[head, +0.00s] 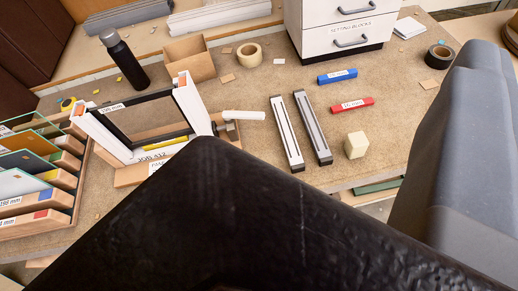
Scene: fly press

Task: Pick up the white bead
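The likely white bead (287,132) is a long, narrow white strip with a dark line along its middle and dark ends. It lies flat on the brown bench, right of centre. A similar dark grey strip (313,127) lies close beside it on the right, nearly parallel, with a narrow gap. Nothing holds the white strip. No gripper fingers show; a large black form and a grey form, apparently parts of my arm, fill the foreground and right side. They hide the front of the bench.
A white frame (101,133) with a dark inner edge stands left. A white cylinder (243,115) lies between frame and strips. Blue (337,77) and red (352,105) blocks and a cream cube (356,145) lie right. A drawer unit (340,30) stands behind; racked panes (30,165) stand far left.

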